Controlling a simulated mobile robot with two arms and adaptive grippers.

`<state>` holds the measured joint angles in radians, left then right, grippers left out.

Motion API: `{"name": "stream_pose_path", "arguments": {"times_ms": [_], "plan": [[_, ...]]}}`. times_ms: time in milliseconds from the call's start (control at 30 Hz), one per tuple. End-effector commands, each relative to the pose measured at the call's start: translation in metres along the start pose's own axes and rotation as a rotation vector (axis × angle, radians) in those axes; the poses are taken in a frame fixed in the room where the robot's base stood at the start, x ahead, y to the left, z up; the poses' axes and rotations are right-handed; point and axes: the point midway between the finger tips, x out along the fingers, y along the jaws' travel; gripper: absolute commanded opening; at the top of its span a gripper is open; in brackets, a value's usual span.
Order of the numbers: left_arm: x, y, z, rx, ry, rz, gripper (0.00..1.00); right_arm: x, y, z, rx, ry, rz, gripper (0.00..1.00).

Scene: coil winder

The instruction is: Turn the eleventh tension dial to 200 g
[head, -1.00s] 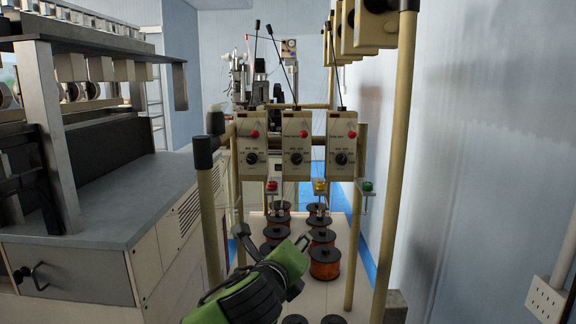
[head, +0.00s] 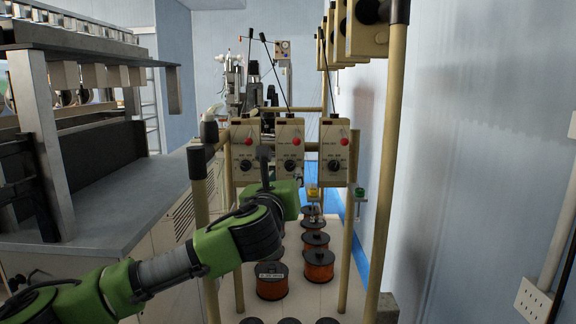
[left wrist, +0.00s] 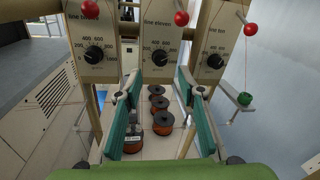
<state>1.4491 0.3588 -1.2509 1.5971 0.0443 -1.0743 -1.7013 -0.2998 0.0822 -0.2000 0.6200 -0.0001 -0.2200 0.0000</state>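The eleventh tension dial is the black knob (left wrist: 161,57) on the cream box labelled "line eleven" (left wrist: 150,24) in the left wrist view, with a red ball above it. In the head view it is the middle knob (head: 290,166). Its pointer is too small to read. My left gripper (left wrist: 160,82) is open and empty, its green-lined fingers apart, just below and in front of this dial, apparently not touching it. In the head view the left gripper (head: 276,176) is up at the boxes' lower edges. My right gripper is not in view.
Neighbouring dials flank it: "line ten" (left wrist: 215,60) right and another (left wrist: 94,54) left. Wire spools (head: 318,265) stand below. A yellow post (head: 392,160) and wall are right; a grey machine cabinet (head: 110,215) is left. Small guide brackets (head: 360,193) hang under the boxes.

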Motion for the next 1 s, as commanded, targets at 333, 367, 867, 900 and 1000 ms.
{"name": "stream_pose_path", "arguments": {"times_ms": [333, 367, 867, 900, 1000], "plan": [[0.05, 0.0, 0.001, 0.0, 0.0, 0.001, 0.36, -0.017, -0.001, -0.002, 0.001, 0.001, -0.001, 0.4], [0.052, 0.0, 0.001, 0.0, 0.0, 0.002, 0.36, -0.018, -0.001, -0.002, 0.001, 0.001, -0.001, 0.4], [0.063, 0.0, 0.0, -0.001, 0.0, 0.0, 0.36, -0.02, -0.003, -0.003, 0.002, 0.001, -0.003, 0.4], [0.063, 0.0, 0.0, -0.001, 0.0, 0.0, 0.25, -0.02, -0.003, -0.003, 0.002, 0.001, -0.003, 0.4], [0.063, 0.0, 0.0, -0.001, 0.0, 0.0, 0.0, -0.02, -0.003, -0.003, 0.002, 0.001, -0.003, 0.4]]}}
